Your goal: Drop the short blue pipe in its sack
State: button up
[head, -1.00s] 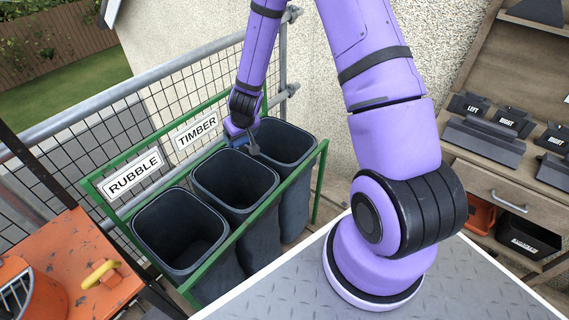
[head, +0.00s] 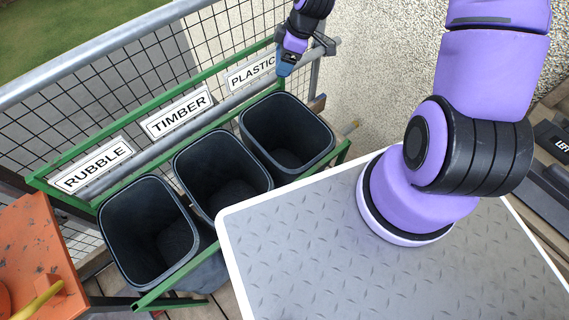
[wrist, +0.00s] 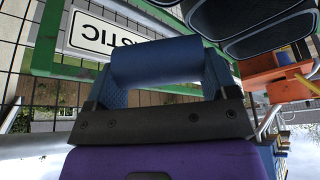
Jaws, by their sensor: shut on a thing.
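My gripper (head: 286,66) is shut on the short blue pipe (wrist: 155,62), which lies crosswise between the fingers in the wrist view. In the head view the gripper is beside the PLASTIC sign (head: 252,72), above and behind the rim of the dark sack (head: 326,152) under that sign. The pipe is hard to tell from the gripper there. The PLASTIC sack is open at the top, with its inside in shadow. The sign also shows upside down in the wrist view (wrist: 105,38).
The TIMBER sack (head: 190,190) and RUBBLE sack (head: 115,235) stand in the same green frame (head: 168,300). A metal rail and mesh fence (head: 75,120) run behind. A rough wall (head: 385,60) is at the right. An orange thing (head: 35,255) stands at lower left.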

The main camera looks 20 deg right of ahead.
jog(key=s+n+g, duration=0.1)
jog(key=n, duration=0.1)
jog(key=s+r+n, duration=0.1)
jog(key=n, duration=0.1)
jog(key=s+r+n+g, duration=0.1)
jog(key=s+n, duration=0.1)
jog(key=shift+n+g, duration=0.3)
jog(key=shift+n, duration=0.6)
jog(key=shift+s+d+f, duration=0.1)
jog(key=shift+s+f, duration=0.1)
jog(key=shift+f, duration=1.25)
jog(key=shift+s+f, duration=0.15)
jog(key=shift+f, duration=1.25)
jog(key=o, duration=0.8)
jog(key=shift+r+g, duration=0.1)
jog(key=shift+g, duration=0.2)
jog(key=v, duration=1)
jog(key=shift+d+r, duration=0.15)
jog(key=shift+r, duration=0.1)
